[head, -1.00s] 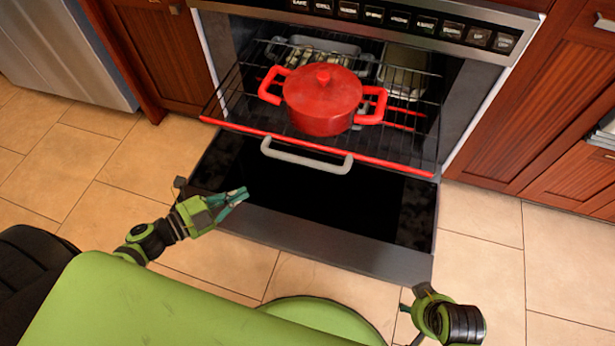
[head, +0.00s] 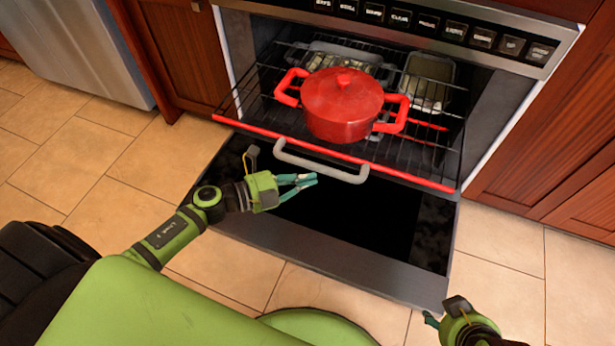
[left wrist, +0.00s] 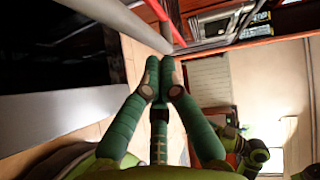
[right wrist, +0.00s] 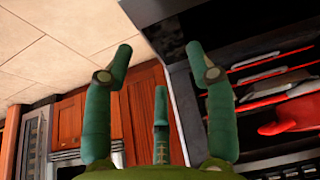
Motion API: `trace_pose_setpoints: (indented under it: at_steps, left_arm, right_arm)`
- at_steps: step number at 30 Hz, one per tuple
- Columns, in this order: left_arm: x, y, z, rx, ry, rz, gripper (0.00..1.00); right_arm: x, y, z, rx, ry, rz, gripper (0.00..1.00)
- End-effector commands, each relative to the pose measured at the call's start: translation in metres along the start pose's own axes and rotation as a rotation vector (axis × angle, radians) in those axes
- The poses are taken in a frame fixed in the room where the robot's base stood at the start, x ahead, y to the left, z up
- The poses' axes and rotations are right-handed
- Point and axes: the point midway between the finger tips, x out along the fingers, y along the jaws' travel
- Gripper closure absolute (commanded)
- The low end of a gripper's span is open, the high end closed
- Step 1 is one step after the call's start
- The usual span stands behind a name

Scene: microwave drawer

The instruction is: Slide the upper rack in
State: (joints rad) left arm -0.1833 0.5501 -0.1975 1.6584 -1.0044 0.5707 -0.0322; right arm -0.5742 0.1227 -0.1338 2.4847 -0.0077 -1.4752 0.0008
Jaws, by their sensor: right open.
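The upper rack (head: 232,120), black wire with a red front bar, sticks out of the oven over its lowered door in the head view. A red pot (head: 343,108) with two side handles sits on the rack. My left gripper (head: 312,180) is in front of and below the grey handle, apart from it. In the left wrist view its fingertips (left wrist: 160,62) are together with nothing between them; a grey bar lies just beyond. My right gripper (head: 432,318) is low at the right, open and empty (right wrist: 158,52).
The lowered oven door (head: 330,245) spans the floor ahead. Metal trays (head: 428,85) stand further back in the oven. Wooden cabinets (head: 540,150) flank the oven, and a steel appliance (head: 85,45) stands at far left. Tiled floor (head: 100,175) is clear at left.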

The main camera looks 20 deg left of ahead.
Motion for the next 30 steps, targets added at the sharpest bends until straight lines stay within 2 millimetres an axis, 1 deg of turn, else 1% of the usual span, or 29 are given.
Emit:
trace_pose_setpoints:
  at_steps: [3,7,11,20,24,26,30]
  left_arm:
    - [0.005,0.002,0.005,-0.003,0.001,0.001,1.00]
    - [0.009,0.001,0.008,-0.003,0.002,0.001,1.00]
    - [0.009,0.001,0.009,-0.003,0.002,0.001,1.00]
    - [0.009,0.001,0.009,-0.003,0.001,0.001,1.00]
    - [0.014,0.000,0.014,-0.002,0.001,0.000,1.00]
    - [0.018,-0.001,0.018,-0.002,0.001,-0.001,1.00]
    - [0.034,-0.005,0.034,-0.001,0.000,-0.002,1.00]
  right_arm:
    - [0.002,-0.002,-0.015,-0.007,0.072,-0.002,0.44]
    - [0.002,-0.004,-0.025,-0.011,0.117,-0.003,0.44]
    - [0.002,-0.004,-0.029,-0.012,0.131,-0.003,0.44]
    - [0.002,-0.004,-0.029,-0.012,0.132,-0.003,0.44]
    - [0.002,-0.004,-0.033,-0.013,0.154,-0.003,0.44]
    - [0.002,-0.006,-0.040,-0.016,0.188,-0.004,0.44]
    - [-0.001,-0.010,-0.062,-0.026,0.294,-0.007,0.44]
